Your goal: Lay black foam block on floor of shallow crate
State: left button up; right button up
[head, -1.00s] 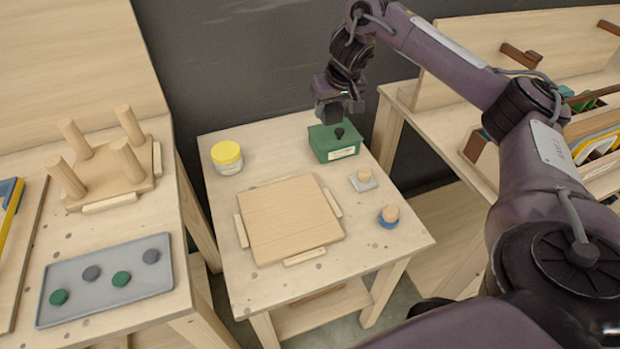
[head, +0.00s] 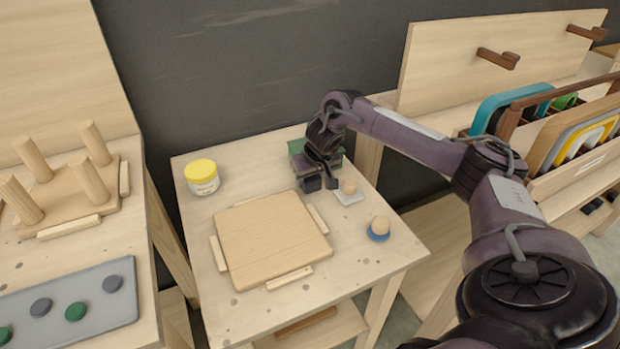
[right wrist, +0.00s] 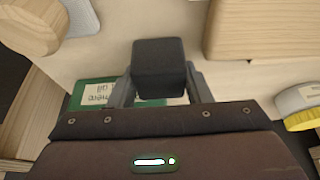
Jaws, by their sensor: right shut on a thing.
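The black foam block (right wrist: 160,68) sits between the fingers of my right gripper in the right wrist view. My right gripper (head: 321,184) is shut on it. In the head view the gripper is over the small table's back right part, in front of the green box (head: 298,148), and the dark block is hard to tell from the dark fingers there. The green box, with a white label, also shows beside the gripper in the right wrist view (right wrist: 75,104). I cannot make out a shallow crate in either view. My left gripper is not in view.
The small table holds a wooden board (head: 272,238), a yellow-lidded jar (head: 202,178), a knob on a light plate (head: 349,189) and a knob on a blue base (head: 379,228). A grey tray (head: 75,285) with discs lies at left. A rack (head: 560,140) stands at right.

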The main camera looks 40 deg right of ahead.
jog(key=shift+f, duration=0.1)
jog(key=o, duration=0.6)
jog(key=shift+o, duration=0.2)
